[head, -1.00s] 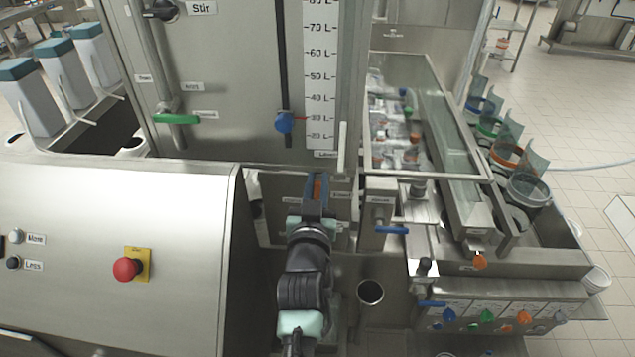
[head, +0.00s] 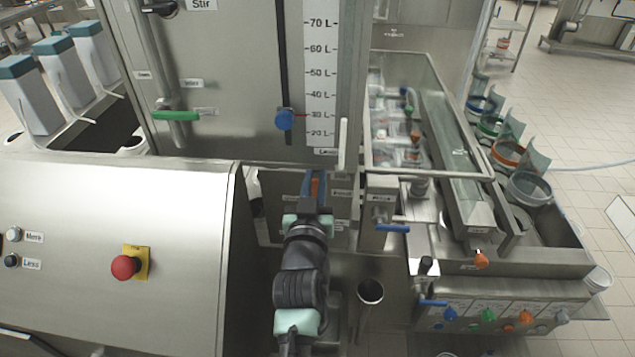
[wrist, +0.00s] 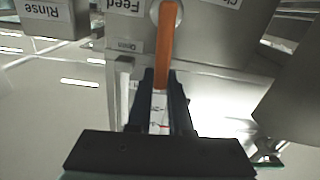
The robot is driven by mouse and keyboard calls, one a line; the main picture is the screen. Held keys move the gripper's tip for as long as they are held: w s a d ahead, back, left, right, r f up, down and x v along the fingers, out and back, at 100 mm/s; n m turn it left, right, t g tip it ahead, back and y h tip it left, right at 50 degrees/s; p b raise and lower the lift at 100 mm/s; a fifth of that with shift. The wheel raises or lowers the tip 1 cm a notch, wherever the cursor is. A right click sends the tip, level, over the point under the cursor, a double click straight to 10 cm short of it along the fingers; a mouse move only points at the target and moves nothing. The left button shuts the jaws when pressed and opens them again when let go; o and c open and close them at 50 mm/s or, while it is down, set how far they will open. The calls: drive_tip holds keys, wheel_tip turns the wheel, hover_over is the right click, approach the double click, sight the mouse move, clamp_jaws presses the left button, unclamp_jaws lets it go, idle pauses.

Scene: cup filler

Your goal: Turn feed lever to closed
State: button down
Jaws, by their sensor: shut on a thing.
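The orange feed lever (wrist: 166,45) shows in the wrist view, running down from its round pivot beside the upside-down "Feed" label (wrist: 123,5). An upside-down "Open" label (wrist: 129,45) is to the left of the lever, and a partly cut-off label is at the upper right. My gripper (wrist: 160,82) is shut on the lever's free end, a dark finger on each side. In the head view my gripper (head: 313,192) is at the panel below the litre scale, with a little orange lever (head: 315,186) visible between its blue fingers. The pivot is hidden there.
A green-handled lever (head: 176,115) and a blue slider knob (head: 284,119) are on the tank front. A blue-handled tap (head: 393,228) is right of my gripper. A red stop button (head: 125,267) is on the left housing. A grey cup (head: 370,292) stands lower right of my arm.

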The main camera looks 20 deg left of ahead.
drive_tip(key=a+f+n+b, duration=0.1)
drive_tip(key=n+b, duration=0.1)
drive_tip(key=n, duration=0.1)
drive_tip(key=s+a+f+n+b, duration=0.1)
drive_tip(key=a+n+b, duration=0.1)
drive_tip(key=n, duration=0.1)
drive_tip(key=a+f+n+b, duration=0.1)
drive_tip(key=n+b, duration=0.1)
drive_tip(key=n, duration=0.1)
drive_tip(key=shift+s+a+n, duration=0.2)
drive_tip(key=shift+a+n, duration=0.1)
drive_tip(key=shift+a, duration=0.1)
drive_tip(key=f+n, duration=0.1)
drive_tip(key=n, duration=0.1)
drive_tip(key=a+f+n+b, duration=0.1)
drive_tip(key=n, duration=0.1)
drive_tip(key=shift+s+a+f+b, duration=0.1)
drive_tip(key=shift+s+f+b, duration=0.05)
drive_tip(key=shift+b, duration=0.15)
drive_tip(key=shift+a+f+n+b, duration=0.15)
drive_tip(key=shift+f+n, duration=0.35)
drive_tip(key=shift+n, duration=0.4)
drive_tip(key=shift+f+n+b, duration=0.15)
drive_tip(key=shift+f+n, duration=0.3)
drive_tip(key=shift+n, duration=0.45)
drive_tip(key=shift+f, duration=0.1)
drive_tip(key=c, duration=0.8)
unclamp_jaws()
drive_tip(key=shift+s, duration=0.1)
